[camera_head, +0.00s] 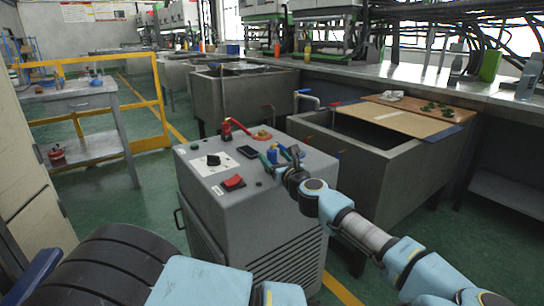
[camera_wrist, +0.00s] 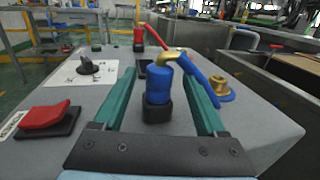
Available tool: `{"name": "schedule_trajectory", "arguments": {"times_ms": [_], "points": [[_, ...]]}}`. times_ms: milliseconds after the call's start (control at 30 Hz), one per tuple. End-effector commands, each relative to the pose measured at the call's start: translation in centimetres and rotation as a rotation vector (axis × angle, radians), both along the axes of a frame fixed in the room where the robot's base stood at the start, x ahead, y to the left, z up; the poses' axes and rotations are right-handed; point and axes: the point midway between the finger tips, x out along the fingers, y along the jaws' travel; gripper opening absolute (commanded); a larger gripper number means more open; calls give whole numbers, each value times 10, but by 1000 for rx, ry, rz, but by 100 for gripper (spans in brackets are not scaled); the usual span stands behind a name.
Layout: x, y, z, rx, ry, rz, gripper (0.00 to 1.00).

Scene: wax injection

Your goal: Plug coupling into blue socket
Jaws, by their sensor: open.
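The blue coupling (camera_wrist: 158,84) stands upright on a dark base on the grey machine's top. It has a brass elbow on top, with a blue hose or handle (camera_wrist: 203,78) slanting down to the right. The coupling also shows in the head view (camera_head: 272,154). A brass fitting on a blue ring, seemingly the blue socket (camera_wrist: 220,90), lies to its right in the wrist view. My gripper (camera_wrist: 158,72) is open. Its green fingers are on either side of the coupling, with visible gaps.
The grey machine (camera_head: 255,200) carries a black knob (camera_wrist: 89,66), a red switch (camera_wrist: 45,116) and a red coupling (camera_wrist: 138,38) with a red hose at the back. A grey tank (camera_head: 330,150) with a board across it stands to the right. Green floor lies left.

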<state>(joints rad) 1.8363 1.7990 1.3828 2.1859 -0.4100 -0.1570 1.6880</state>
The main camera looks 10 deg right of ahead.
Motion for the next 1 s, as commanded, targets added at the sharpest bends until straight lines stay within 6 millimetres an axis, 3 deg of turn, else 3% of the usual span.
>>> {"name": "schedule_trajectory", "arguments": {"times_ms": [233, 567, 1000], "points": [[35, 10, 5, 0, 1, 2, 74], [42, 10, 4, 0, 0, 1, 74], [42, 10, 4, 0, 0, 1, 26]]}}
